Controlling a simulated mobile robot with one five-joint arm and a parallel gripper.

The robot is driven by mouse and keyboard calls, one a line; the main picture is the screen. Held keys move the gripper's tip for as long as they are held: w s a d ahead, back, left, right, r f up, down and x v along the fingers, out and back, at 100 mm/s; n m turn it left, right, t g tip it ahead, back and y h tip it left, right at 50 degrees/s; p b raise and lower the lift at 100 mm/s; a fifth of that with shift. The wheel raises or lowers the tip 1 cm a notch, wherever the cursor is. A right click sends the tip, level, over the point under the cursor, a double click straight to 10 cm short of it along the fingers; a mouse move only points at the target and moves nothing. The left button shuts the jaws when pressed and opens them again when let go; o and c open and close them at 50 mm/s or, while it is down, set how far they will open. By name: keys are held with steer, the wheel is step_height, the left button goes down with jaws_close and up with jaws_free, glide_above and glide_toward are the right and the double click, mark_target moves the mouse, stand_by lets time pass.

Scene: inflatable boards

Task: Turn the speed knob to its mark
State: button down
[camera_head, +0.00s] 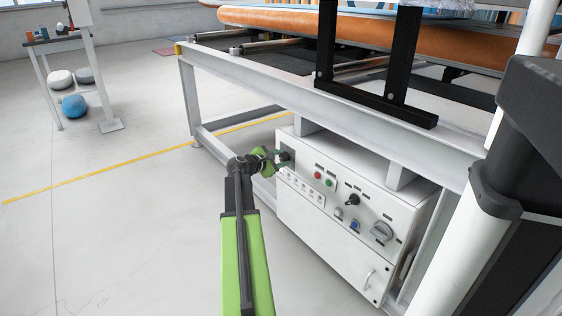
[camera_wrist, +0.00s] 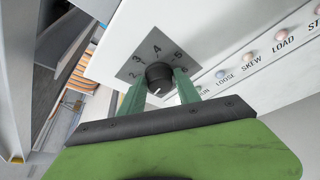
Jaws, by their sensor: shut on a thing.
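The speed knob (camera_wrist: 160,74) is black and round, on a grey dial plate (camera_wrist: 152,47) with printed numbers. Numbers from 2 to 6 can be read around its upper side. A short white line on the knob points down, slightly left, in the wrist view. My gripper (camera_wrist: 160,82) has its two green fingers on either side of the knob, shut on it. In the head view my gripper (camera_head: 281,158) reaches the upper left of the control box's front (camera_head: 330,232). It largely hides the knob there. I cannot make out a separate target mark on the dial.
A row of small buttons labelled LOOSE, SKEW and LOAD (camera_wrist: 279,37) runs right of the dial. Red (camera_head: 318,175) and green buttons, a black switch (camera_head: 352,200) and a grey rotary handle (camera_head: 382,232) sit further right. The white machine frame (camera_head: 300,95) stands above. Open floor lies left.

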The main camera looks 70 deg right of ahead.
steer(key=m+b, duration=0.1)
steer(key=m+h+b, duration=0.1)
steer(key=m+t+h+b, duration=0.1)
steer(key=m, duration=0.1)
steer(key=shift+s+a+f, duration=0.15)
steer(key=shift+s+f, duration=0.2)
steer(key=shift+f, duration=0.05)
steer(key=shift+r+m+h+b, duration=0.1)
steer(key=shift+m+h+b, duration=0.4)
steer(key=shift+m+b, duration=0.65)
steer(key=shift+m, duration=0.45)
steer(key=shift+r, duration=0.15)
steer(key=c, duration=1)
jaws_free()
steer(key=shift+c, duration=0.2)
steer(key=shift+o, duration=0.8)
steer(key=shift+w, duration=0.15)
